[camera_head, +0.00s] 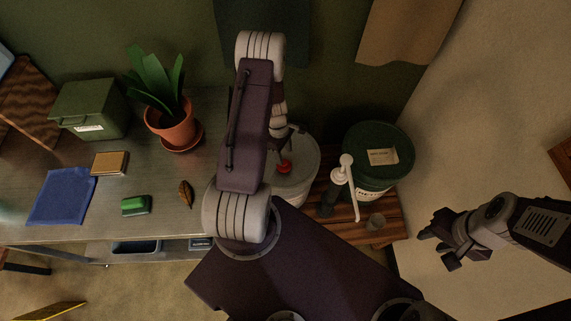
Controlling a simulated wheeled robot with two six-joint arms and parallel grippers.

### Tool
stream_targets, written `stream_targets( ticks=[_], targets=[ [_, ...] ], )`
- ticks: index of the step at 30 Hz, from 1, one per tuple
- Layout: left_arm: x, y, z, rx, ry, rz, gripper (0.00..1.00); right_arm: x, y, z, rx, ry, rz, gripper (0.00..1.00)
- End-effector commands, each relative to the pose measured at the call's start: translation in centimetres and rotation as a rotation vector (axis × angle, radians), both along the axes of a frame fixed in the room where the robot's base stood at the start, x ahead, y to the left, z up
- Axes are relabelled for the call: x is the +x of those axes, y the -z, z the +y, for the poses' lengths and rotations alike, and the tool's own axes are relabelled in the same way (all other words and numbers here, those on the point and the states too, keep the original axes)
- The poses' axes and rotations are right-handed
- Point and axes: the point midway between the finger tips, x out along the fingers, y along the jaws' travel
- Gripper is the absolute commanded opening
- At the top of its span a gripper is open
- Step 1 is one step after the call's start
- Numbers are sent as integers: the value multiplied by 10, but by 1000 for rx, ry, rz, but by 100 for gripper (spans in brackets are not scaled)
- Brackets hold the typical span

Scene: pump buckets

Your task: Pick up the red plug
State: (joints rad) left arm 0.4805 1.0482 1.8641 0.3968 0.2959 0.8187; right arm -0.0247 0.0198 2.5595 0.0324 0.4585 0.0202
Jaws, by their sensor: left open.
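The red plug (285,167) sits on the pale lid of a white bucket (311,160), to the right of the metal table. My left gripper (284,152) points down just above the plug, very close to it. Its jaws are open, but the arm link in front hides part of them, and I cannot tell whether they touch the plug. My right gripper (438,249) hangs at the right, away from the buckets, with its fingers apart and nothing between them.
A dark green bucket (396,145) and a white pump (343,175) stand right of the white bucket on a wooden platform (350,230), with a small cup (375,221). The metal table (130,215) holds a potted plant (172,125), green box (90,107) and blue cloth (62,197).

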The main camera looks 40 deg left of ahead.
Motion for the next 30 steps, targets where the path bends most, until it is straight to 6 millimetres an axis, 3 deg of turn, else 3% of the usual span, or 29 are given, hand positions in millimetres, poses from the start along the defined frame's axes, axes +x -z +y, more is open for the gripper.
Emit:
stream_targets(
  ticks=[3, 10, 18, 19, 24, 30],
  targets=[
    [-1, 5, 0, 0, 1, 1, 50, 0, -2, 0, 0, 0, 0, 36],
    [-3, 45, -4, -1, 0, 2, 50, 0, -6, 0, 0, 0, 0, 36],
    [-2, 52, -5, 1, 1, -1, 50, 0, -5, 0, 0, 0, 0, 36],
    [-2, 52, -5, 1, 1, -1, 47, 0, -5, 0, 0, 0, 0, 36],
    [-2, 52, -5, 1, 1, -1, 0, 0, -5, 0, 0, 0, 0, 36],
    [-2, 52, -5, 1, 1, -1, 0, 0, -5, 0, 0, 0, 0, 36]
  ],
)
